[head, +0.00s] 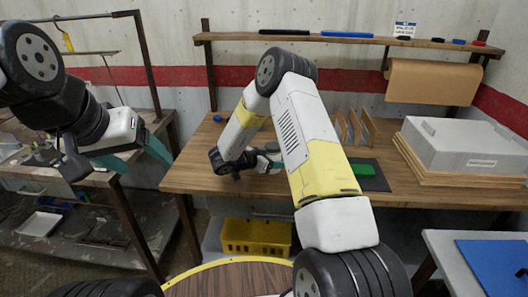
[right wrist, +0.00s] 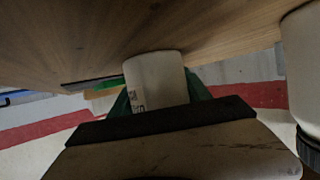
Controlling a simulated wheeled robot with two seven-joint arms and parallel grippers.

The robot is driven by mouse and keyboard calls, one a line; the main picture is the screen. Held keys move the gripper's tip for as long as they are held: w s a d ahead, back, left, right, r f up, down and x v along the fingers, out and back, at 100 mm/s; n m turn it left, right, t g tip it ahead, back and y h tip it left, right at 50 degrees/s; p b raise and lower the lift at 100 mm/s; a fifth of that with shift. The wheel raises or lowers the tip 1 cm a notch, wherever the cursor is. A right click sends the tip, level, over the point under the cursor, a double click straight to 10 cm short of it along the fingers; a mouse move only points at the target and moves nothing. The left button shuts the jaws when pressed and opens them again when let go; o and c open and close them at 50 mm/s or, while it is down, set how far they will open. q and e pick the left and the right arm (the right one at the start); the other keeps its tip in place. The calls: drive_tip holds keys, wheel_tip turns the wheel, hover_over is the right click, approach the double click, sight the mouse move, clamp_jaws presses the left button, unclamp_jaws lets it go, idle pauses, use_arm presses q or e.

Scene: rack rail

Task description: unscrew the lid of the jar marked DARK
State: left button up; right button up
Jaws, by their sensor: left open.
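In the right wrist view, which looks upside down, a white jar (right wrist: 155,78) sits between the teal fingers of my right gripper, with no gap visible on either side. Dark print shows on its side, partly cut off, and I cannot read it. Its lid end is hidden behind the gripper body. A second white jar (right wrist: 303,65) with a dark lid (right wrist: 309,146) is at the right edge. In the head view my right arm reaches over the wooden table and largely hides its own gripper and the jars. My left gripper (head: 128,163) is open and empty, left of the table.
The wooden table (head: 190,170) holds a dark mat (head: 377,181) with a green piece (head: 363,171), upright dividers and a grey case (head: 462,146). A shelf (head: 340,41) runs above. A yellow crate (head: 256,237) stands below. A metal rack is behind my left arm.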

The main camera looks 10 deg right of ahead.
sight(277, 153)
clamp_jaws()
drive_tip(key=shift+r, duration=0.1)
drive_tip(key=shift+r, duration=0.5)
wheel_tip(277, 153, up, 2)
drive_tip(key=shift+r, duration=0.1)
drive_tip(key=shift+s+a+r, duration=0.15)
drive_tip(key=shift+s+a, duration=0.25)
drive_tip(key=shift+s, duration=0.05)
drive_tip(key=s+a+r, duration=0.1)
drive_tip(key=s+a, duration=0.7)
drive_tip(key=s, duration=0.4)
drive_tip(key=shift+a+r, duration=0.15)
drive_tip(key=shift+a, duration=0.1)
drive_tip(key=shift+s, duration=0.1)
